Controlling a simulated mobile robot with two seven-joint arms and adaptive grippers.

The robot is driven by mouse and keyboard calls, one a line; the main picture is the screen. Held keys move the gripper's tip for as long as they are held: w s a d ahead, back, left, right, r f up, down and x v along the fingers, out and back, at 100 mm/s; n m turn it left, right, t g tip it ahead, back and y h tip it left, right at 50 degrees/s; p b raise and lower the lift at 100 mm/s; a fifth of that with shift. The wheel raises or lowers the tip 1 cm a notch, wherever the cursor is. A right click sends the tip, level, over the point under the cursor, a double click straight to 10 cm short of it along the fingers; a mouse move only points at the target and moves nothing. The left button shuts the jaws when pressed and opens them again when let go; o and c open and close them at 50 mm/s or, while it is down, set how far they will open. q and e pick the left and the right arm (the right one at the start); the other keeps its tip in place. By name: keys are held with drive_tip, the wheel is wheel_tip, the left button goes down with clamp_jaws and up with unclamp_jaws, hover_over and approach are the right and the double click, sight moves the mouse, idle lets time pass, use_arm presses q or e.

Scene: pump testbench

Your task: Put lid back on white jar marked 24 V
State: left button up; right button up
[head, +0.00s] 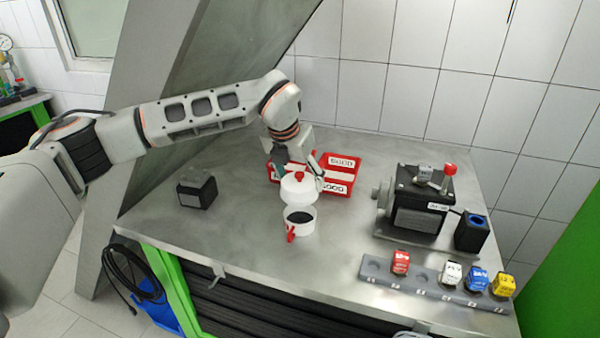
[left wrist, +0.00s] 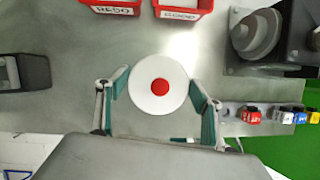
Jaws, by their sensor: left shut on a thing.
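A white lid (head: 300,190) with a red knob is held in my left gripper (head: 298,168). In the left wrist view the fingers stand at two opposite sides of the round lid (left wrist: 160,100). In the head view the lid is close to level, just above and slightly behind an open white jar (head: 299,227). The jar stands upright on the bench near its front edge, with dark contents and a red part at its front. I cannot read a 24 V mark on it. In the left wrist view the lid hides the jar. My right gripper is not in view.
Red labelled bins (head: 340,180) stand behind the lid. A black box (head: 197,192) is at the left, a pump or motor unit (head: 414,207) at the right. A grey rack (head: 432,290) with coloured pieces lies along the front right. The bench (head: 240,215) left of the jar is clear.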

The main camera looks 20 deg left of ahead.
use_arm(q)
drive_tip(key=shift+w, duration=0.2)
drive_tip(key=shift+f, duration=1.6)
drive_tip(key=shift+f+b, duration=0.35)
drive_tip(key=shift+f, duration=0.5)
drive_tip(key=shift+f+b, duration=0.5)
drive_tip(key=shift+f, duration=0.2)
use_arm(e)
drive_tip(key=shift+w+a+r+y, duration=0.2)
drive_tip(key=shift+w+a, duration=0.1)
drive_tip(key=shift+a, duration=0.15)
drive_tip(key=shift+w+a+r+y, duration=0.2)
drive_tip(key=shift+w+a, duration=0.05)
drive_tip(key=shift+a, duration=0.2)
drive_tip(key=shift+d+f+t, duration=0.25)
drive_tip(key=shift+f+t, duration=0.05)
use_arm(q)
drive_tip(key=shift+b, duration=0.3)
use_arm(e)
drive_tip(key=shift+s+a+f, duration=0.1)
use_arm(q)
drive_tip(key=shift+f+b, duration=0.15)
drive_tip(key=shift+b, duration=0.2)
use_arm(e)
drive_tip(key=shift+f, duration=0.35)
